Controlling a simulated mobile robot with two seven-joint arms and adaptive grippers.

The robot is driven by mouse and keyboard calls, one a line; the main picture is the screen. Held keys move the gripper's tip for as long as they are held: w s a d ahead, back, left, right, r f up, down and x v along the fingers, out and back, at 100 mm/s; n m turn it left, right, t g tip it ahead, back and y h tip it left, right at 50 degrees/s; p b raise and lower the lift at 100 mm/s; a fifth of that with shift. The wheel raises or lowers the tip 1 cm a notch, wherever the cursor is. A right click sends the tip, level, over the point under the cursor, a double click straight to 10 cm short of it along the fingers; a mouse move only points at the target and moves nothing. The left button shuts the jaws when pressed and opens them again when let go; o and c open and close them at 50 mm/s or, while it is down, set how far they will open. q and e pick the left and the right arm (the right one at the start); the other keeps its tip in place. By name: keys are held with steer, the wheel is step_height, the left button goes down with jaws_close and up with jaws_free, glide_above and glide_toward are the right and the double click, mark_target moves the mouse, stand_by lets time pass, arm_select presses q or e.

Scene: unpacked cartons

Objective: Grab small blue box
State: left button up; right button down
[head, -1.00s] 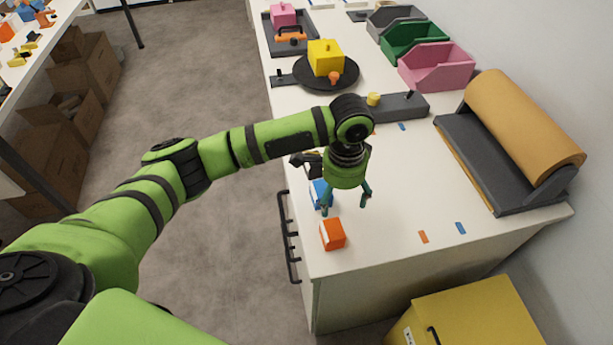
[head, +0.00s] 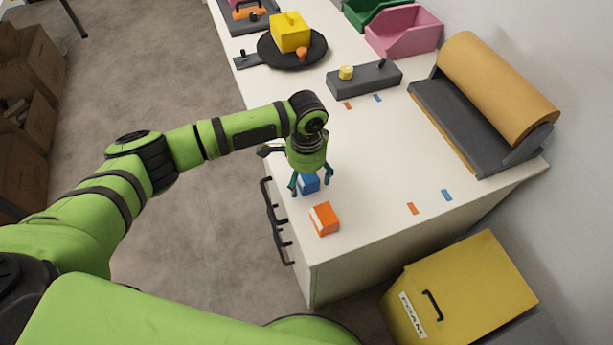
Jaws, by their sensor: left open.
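The small blue box (head: 309,184) sits on the white counter near its left edge, just behind the orange box. My left gripper (head: 311,188) points down over the blue box with its fingers spread, one on each side of it. The gripper is open, and I cannot tell whether a finger touches the box. The upper part of the blue box is partly hidden by the gripper. My right gripper is not in view.
An orange box (head: 324,219) stands close in front of the blue one. A grey block with a yellow knob (head: 364,79), a black round plate with a yellow box (head: 290,32) and a paper roll holder (head: 490,95) stand farther back. The counter's right front is mostly clear.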

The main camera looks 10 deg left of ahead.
arm_select(q)
steer(key=c, duration=1.1)
